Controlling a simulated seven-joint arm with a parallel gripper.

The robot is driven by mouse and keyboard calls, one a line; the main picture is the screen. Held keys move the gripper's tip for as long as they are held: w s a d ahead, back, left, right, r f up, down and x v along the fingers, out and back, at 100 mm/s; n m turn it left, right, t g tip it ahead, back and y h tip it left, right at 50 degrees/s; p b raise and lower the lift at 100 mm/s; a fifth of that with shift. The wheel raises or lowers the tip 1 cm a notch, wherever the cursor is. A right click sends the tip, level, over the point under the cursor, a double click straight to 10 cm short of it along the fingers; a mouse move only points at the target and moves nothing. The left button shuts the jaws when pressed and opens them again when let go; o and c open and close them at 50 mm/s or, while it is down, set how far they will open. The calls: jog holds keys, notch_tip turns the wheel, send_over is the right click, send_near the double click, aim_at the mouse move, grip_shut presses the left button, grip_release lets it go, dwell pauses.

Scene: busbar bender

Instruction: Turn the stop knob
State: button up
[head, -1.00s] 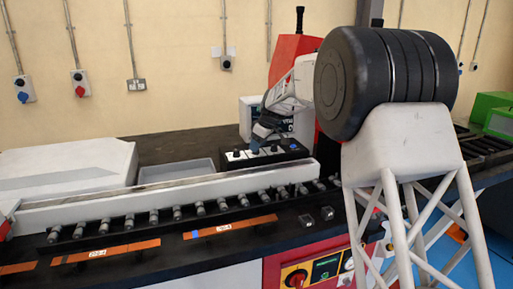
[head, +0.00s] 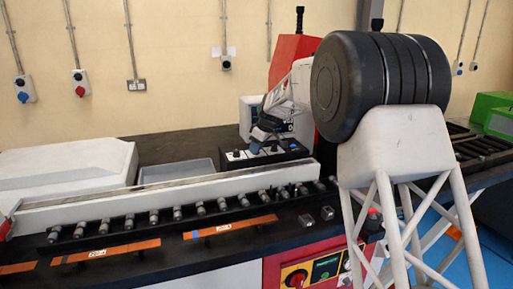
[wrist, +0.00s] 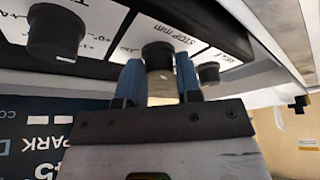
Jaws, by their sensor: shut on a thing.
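The stop knob (wrist: 158,57) is a dark round knob on a white panel strip marked "STOP mm" in the wrist view. My gripper (wrist: 157,84) has its two blue fingers on either side of the knob and is shut on it. In the head view, the black control box (head: 268,157) stands at the back of the bench, and my gripper (head: 256,146) reaches down to it from behind and above. The stop knob itself is mostly hidden by the fingers there. Whether the knob is turned cannot be read.
A larger dark knob (wrist: 55,33) and a smaller one (wrist: 208,73) flank the stop knob closely. In the head view, a grey tray (head: 178,171) stands left of the box. A long white rail (head: 165,193) with a row of rollers runs in front of it.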

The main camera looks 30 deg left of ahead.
jog(key=shift+m, duration=0.5)
jog(key=m+t, duration=0.1)
jog(key=m, duration=0.2)
jog(key=shift+s+t+h, duration=0.1)
jog(key=shift+t+h, duration=0.2)
jog(key=m, duration=0.2)
jog(key=m+t, duration=0.1)
jog(key=m, duration=0.1)
jog(key=shift+m+t+h, duration=0.3)
jog(key=shift+m+h, duration=0.1)
jog(key=m+h, duration=0.1)
jog(key=m, duration=0.3)
jog(key=shift+s+a+m+t, duration=0.1)
jog(key=shift+m+t, duration=0.2)
jog(key=shift+t, duration=0.1)
jog(key=shift+m+h, duration=1.1)
jog(key=shift+m, duration=1.1)
jog(key=o, duration=0.9)
